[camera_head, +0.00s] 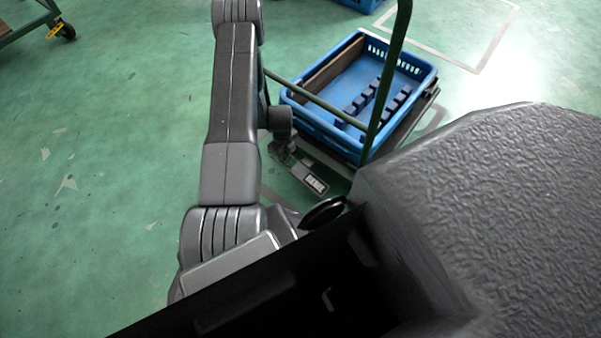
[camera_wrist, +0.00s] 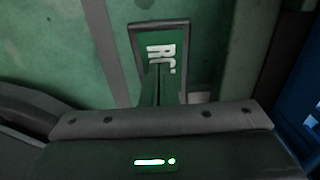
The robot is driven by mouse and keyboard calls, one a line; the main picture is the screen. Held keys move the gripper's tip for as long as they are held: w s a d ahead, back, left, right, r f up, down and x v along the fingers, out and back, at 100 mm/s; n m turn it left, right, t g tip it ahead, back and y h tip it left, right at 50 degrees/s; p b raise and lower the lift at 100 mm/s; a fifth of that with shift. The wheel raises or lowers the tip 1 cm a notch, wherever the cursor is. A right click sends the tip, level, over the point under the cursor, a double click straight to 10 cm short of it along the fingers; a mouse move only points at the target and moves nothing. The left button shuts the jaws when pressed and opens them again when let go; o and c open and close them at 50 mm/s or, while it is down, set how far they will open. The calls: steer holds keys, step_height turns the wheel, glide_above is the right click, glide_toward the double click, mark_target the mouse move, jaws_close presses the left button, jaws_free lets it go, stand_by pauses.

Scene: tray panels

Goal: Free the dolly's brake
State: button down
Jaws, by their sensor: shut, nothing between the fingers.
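The dolly's brake pedal (camera_head: 315,184) is a dark plate with a pale lettered label, low at the near side of the dolly. In the wrist view the dark-framed pedal (camera_wrist: 184,40) shows white letters, partly covered by my fingers. My gripper (camera_head: 290,160) is shut and empty, pointing down just beside the pedal; its closed fingers also show in the wrist view (camera_wrist: 160,80). I cannot tell whether they touch the pedal. The dolly (camera_head: 407,128) has a dark deck and a green tube handle (camera_head: 389,75).
A blue crate (camera_head: 428,72) with dividers stands on the dolly. A green cart (camera_head: 22,25) with a black caster is at the upper left. Another blue crate (camera_head: 362,4) is at the top edge. The green floor at left is clear.

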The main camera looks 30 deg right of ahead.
steer(key=shift+f+b, duration=0.95)
steer(key=shift+f, duration=0.2)
stand_by(0.4)
steer(key=shift+r+p, duration=1.7)
steer(key=shift+r, duration=1.85)
steer(key=shift+f, duration=0.15)
step_height(320, 180, down, 7)
steer(key=b, duration=0.3)
steer(key=shift+r, duration=0.2)
